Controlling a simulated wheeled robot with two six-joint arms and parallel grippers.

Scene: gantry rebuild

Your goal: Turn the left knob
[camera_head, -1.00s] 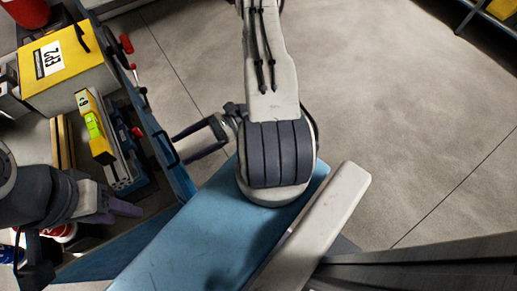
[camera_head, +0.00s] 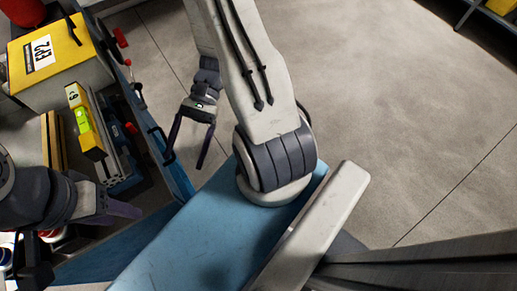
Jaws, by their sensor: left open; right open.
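No knob can be made out in the head view. My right gripper (camera_head: 187,160) hangs from the arm at the top middle, beside the edge of the blue cart. Its two dark fingers are spread apart, point down in the picture, and hold nothing. My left gripper (camera_head: 122,210) enters from the left edge, low over the cart's near side. Its purplish fingers are seen side-on and look empty; its wrist hides part of the cart behind it.
Cans stand at lower left. Bare concrete floor (camera_head: 400,100) lies open to the right. A yellow-edged shelf (camera_head: 500,10) is at top right.

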